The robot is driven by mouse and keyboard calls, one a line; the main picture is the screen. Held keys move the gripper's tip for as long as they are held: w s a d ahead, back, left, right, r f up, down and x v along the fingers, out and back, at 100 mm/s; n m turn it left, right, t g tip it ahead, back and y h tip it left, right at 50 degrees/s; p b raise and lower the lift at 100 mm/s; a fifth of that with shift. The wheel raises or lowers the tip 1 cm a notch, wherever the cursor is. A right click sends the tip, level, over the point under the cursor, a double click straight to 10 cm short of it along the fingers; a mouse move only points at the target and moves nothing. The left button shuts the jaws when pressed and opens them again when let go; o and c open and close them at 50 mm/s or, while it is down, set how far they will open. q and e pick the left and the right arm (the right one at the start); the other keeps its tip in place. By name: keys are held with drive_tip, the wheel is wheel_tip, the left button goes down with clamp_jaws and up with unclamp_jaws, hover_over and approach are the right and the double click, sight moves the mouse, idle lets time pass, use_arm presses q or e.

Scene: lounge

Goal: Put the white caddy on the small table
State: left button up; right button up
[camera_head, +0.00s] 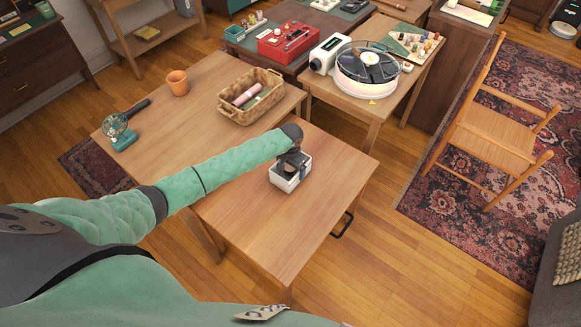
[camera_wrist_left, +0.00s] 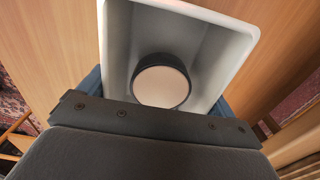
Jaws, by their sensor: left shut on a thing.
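The white caddy (camera_head: 289,182) is an open box over the near wooden table (camera_head: 285,235), towards its far left side. My left gripper (camera_head: 292,160) is at the caddy and shut on it. In the left wrist view the caddy (camera_wrist_left: 228,62) shows its grey inside, with a round black item with a pale top (camera_wrist_left: 160,86) in it. I cannot tell whether the caddy's base touches the tabletop. The fingertips are mostly hidden by the gripper body. My right gripper is not in view.
A wooden table (camera_head: 190,130) at the left holds a wicker basket (camera_head: 240,112), a terracotta pot (camera_head: 178,82) and a green fan (camera_head: 118,131). A table behind holds a turntable-like device (camera_head: 368,68). A wooden chair (camera_head: 495,135) stands right. The near tabletop's front is clear.

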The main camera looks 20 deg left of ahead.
use_arm(q)
drive_tip(key=o, duration=0.8)
drive_tip(key=shift+f, duration=0.15)
drive_tip(key=shift+r, duration=0.45)
wheel_tip(320, 180, up, 10)
drive_tip(key=b, duration=0.2)
drive_tip(key=shift+b, duration=0.4)
drive_tip(key=shift+r, duration=0.7)
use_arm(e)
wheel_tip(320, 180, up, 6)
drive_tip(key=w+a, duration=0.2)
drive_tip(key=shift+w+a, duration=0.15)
use_arm(q)
drive_tip(key=shift+s+f, duration=0.1)
